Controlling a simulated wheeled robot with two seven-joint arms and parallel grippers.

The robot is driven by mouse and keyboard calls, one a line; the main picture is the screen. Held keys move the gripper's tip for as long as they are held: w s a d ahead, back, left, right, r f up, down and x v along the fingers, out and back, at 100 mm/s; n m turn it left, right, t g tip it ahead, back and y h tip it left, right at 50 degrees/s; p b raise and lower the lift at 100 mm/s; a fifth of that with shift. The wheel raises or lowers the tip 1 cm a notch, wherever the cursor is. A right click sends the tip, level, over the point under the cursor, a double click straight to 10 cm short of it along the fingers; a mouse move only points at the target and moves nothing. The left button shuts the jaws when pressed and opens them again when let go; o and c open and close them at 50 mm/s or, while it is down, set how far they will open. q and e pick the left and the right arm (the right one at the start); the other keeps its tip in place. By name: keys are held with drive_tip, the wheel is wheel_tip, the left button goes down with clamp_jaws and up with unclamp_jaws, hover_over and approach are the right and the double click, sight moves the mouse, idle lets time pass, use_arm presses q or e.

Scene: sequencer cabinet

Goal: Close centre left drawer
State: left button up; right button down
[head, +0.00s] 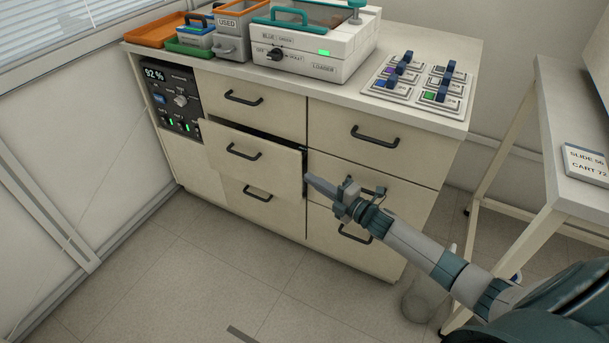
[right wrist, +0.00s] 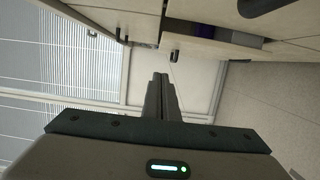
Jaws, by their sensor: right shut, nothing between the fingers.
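The centre left drawer (head: 250,162) of the beige cabinet (head: 320,110) stands partly open, its front pushed out past the drawers above and below. Its dark handle (head: 244,152) is on the front. My right gripper (head: 309,179) is shut and empty, with its tip at the right edge of the open drawer front; I cannot tell whether it touches. In the right wrist view the shut fingers (right wrist: 160,95) point toward the cabinet side, and an open drawer with a purple item (right wrist: 215,33) inside shows above them. My left gripper is not in view.
The other drawers look shut. On the cabinet top are a loader machine (head: 315,40), trays (head: 165,30) and a switch panel (head: 418,82). A control panel (head: 172,98) is at the left. A table (head: 575,130) stands at the right.

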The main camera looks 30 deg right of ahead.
drive_tip(key=shift+v, duration=1.25)
